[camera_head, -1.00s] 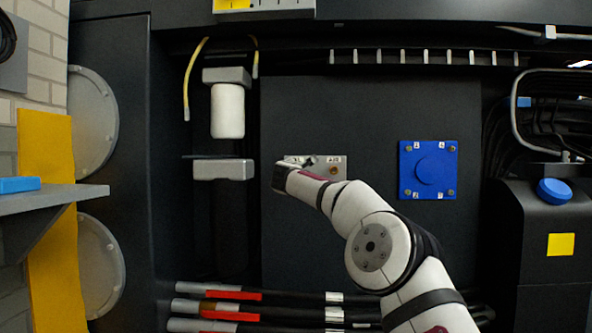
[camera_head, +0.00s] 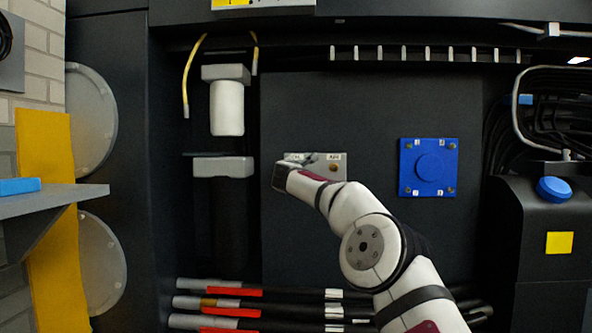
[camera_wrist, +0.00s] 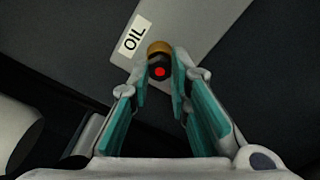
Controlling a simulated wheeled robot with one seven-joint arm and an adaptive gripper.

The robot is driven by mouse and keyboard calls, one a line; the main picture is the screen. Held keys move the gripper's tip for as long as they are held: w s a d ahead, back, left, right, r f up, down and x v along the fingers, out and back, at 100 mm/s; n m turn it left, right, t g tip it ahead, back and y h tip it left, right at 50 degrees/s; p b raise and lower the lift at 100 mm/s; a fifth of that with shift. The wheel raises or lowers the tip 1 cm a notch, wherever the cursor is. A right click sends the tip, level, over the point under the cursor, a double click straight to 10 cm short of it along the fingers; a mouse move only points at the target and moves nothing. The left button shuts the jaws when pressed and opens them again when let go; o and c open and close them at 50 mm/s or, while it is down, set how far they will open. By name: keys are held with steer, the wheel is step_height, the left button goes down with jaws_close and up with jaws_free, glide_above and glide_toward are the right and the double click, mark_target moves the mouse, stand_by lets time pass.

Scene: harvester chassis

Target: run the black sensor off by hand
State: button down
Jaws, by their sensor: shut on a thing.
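The black sensor (camera_wrist: 158,71), with a red centre, shows in the wrist view in front of a brass fitting (camera_wrist: 158,47). The fitting sits on a pale plate (camera_wrist: 190,30) beside the label OIL. My gripper (camera_wrist: 161,78) is shut on the sensor, with one teal-lined finger on each side of it. My gripper's fingers and the sensor are largely hidden there by my wrist.
A blue square cover (camera_head: 428,168) is to the right of the plate. A white cylindrical filter (camera_head: 227,108) and a grey block (camera_head: 223,167) are to the left. Several hoses (camera_head: 290,311) run below. A grey shelf (camera_head: 60,197) juts in at the left edge.

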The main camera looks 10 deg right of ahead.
steer(key=n+p, duration=0.2)
steer(key=n, duration=0.2)
steer(key=n+p, duration=0.2)
steer(key=n, duration=0.2)
steer(key=n+p, duration=0.2)
steer(key=n, duration=0.3)
steer(key=shift+s+p, duration=0.25)
steer(key=shift+p, duration=0.1)
steer(key=c, duration=2.3)
jaws_free()
jaws_close()
